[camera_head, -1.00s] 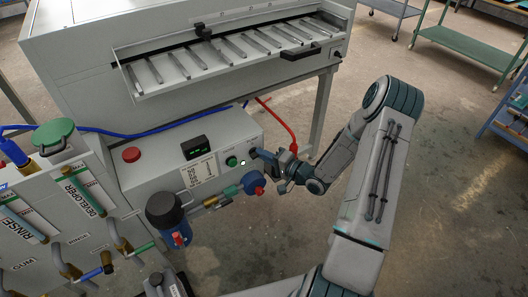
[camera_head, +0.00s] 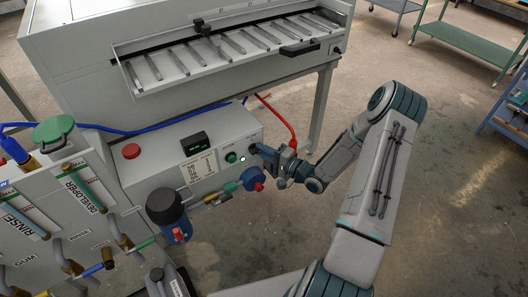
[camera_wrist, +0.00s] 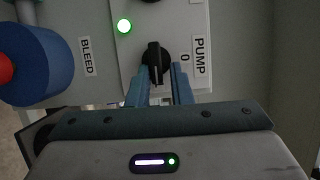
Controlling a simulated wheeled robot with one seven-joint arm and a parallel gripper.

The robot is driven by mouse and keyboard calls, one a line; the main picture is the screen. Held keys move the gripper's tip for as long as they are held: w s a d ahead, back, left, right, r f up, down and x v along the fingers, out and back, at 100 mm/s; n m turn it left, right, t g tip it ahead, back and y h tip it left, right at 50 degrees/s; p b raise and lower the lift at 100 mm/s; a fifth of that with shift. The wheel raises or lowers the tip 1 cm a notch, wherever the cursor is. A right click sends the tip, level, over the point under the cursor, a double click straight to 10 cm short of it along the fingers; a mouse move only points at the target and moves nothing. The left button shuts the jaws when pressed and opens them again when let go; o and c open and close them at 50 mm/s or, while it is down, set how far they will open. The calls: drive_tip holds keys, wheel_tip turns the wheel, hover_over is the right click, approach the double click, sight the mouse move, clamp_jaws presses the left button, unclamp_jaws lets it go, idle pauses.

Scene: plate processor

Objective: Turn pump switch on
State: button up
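The pump switch (camera_wrist: 155,62) is a black rotary knob in the wrist view, on a pale panel beside a "PUMP" label (camera_wrist: 200,56) and a "0". Its narrow grip stands upright in that picture. My gripper (camera_wrist: 160,72) is open, its two blue fingers apart at the lower edge of the knob, one to each side. I cannot tell whether they touch it. A lit green lamp (camera_wrist: 124,26) is left of the knob. In the head view my gripper (camera_head: 257,149) is at the right end of the control box (camera_head: 160,171), and hides most of the switch.
A red hose (camera_head: 289,124) hangs behind my gripper. Open floor lies to the right.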

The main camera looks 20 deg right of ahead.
drive_tip(key=shift+o, duration=0.3)
drive_tip(key=shift+w+a+f, duration=0.1)
drive_tip(key=shift+w+a, duration=0.05)
drive_tip(key=shift+a, duration=0.1)
drive_tip(key=v, duration=1.4)
drive_tip(key=shift+p, duration=0.4)
drive_tip(key=shift+w+d, duration=0.1)
drive_tip(key=shift+w, duration=0.1)
